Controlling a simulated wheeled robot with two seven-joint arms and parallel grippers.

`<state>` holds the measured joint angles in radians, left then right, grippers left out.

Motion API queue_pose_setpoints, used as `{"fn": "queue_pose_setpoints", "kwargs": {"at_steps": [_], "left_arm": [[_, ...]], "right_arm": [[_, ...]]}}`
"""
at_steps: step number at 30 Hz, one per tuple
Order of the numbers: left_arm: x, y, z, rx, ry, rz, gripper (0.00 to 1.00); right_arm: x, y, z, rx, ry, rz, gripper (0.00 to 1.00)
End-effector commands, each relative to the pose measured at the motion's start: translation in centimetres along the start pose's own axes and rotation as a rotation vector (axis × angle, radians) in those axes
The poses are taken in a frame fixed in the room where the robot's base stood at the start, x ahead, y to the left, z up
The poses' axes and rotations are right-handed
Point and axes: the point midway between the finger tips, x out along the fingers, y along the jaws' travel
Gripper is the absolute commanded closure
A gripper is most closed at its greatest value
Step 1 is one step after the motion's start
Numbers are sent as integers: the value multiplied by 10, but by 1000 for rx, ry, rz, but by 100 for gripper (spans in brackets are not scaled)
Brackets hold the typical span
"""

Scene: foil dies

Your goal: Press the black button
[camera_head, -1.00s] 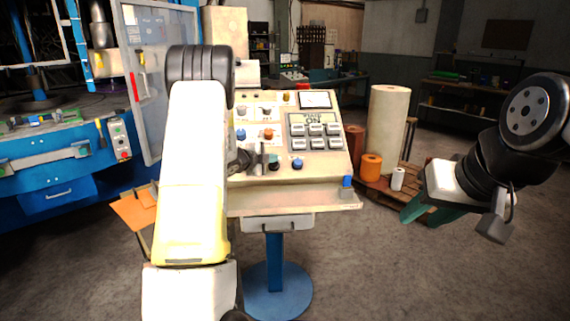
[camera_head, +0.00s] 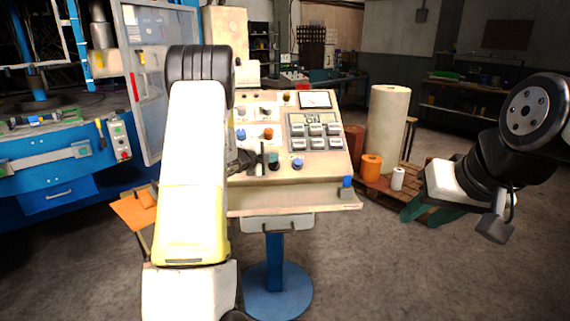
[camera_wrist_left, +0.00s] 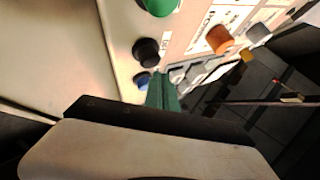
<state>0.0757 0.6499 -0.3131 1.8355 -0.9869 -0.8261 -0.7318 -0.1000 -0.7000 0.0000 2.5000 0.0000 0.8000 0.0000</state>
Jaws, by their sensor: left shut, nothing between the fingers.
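The black button (camera_wrist_left: 147,51) is a round dark knob on the sloping face of a cream control panel (camera_head: 330,172). In the left wrist view it sits between a green button (camera_wrist_left: 158,5) and a blue button (camera_wrist_left: 142,80). My left gripper (camera_wrist_left: 162,92) is shut and empty, its green fingertips close beside the black and blue buttons. I cannot tell whether they touch the panel. In the head view my left arm hides part of the panel, and the black button is hard to make out. My right gripper (camera_head: 428,212) is open and empty, off to the right.
An orange button (camera_wrist_left: 219,39) is further along the panel. The panel stands on a blue pedestal (camera_head: 275,262). Blue machinery (camera_head: 60,190) is at left. Rolls, including a tall cream one (camera_head: 386,135), stand on a pallet at right. The floor at front right is clear.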

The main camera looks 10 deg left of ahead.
Motion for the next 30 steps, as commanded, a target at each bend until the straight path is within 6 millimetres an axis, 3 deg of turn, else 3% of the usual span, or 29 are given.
{"fn": "queue_pose_setpoints", "kwargs": {"at_steps": [30], "left_arm": [[6, 4, 4, 0, 0, 0, 100]], "right_arm": [[0, 0, 0, 0, 0, 0, 64]]}}
